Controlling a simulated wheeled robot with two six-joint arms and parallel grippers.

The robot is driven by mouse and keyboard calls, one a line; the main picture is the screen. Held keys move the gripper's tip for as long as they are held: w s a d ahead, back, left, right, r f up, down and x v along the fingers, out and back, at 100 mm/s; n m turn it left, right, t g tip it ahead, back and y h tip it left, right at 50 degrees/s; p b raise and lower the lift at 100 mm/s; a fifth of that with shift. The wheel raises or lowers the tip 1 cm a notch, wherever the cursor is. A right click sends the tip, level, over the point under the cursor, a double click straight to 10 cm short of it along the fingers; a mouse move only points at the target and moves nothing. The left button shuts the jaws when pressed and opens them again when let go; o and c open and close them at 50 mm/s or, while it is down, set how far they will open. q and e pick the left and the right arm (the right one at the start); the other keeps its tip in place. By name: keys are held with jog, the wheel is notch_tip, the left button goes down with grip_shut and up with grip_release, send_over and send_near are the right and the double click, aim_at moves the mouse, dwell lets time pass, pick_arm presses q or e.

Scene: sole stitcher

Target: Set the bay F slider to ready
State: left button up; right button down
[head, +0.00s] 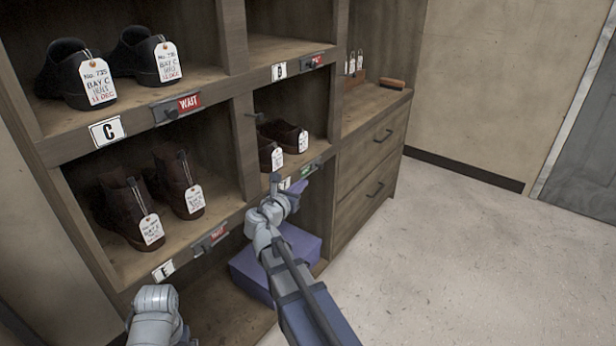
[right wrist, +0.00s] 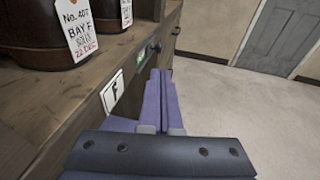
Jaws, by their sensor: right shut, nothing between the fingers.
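The bay F slider (head: 306,170) sits on the shelf edge under a pair of brown tagged shoes. It shows a green field, with its dark knob at the right end; the knob (right wrist: 157,48) also shows in the right wrist view. The word on the green is too small to read. The white F label (right wrist: 112,91) is left of the slider. My right gripper (head: 301,187) is shut and empty, its purple fingers just in front of and below the slider. Whether they touch the knob I cannot tell. My left gripper is out of view.
The bay C slider (head: 177,107) and bay E slider (head: 211,238) show red. The bay D slider (head: 312,63) is red too. A purple box (head: 300,243) stands in the space below bay F. Drawers (head: 370,160) are to the right, with open floor beyond.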

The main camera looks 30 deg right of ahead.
jog(key=shift+v, duration=1.25)
jog(key=s+a+f+m+g+y, duration=0.3)
jog(key=s+a+f+m, duration=0.2)
jog(key=a+f+m, duration=0.25)
jog(key=s+a+f+m+g+y, duration=0.2)
jog(key=s+a+f+m+y, duration=0.3)
jog(key=a, duration=0.3)
jog(key=s+a+f+m+g+y, duration=0.2)
jog(key=s+a+f+m, duration=0.15)
jog(key=s+a, duration=0.3)
jog(key=s+a+f+m+g+y, duration=0.25)
jog(key=s+a+m, duration=0.25)
jog(key=a, duration=0.3)
notch_tip(320, 180, up, 30)
jog(key=p, duration=3)
jog(key=shift+a, duration=0.3)
jog(key=shift+s+r+h, duration=0.1)
jog(key=shift+s+h, duration=0.05)
jog(key=shift+h, duration=0.1)
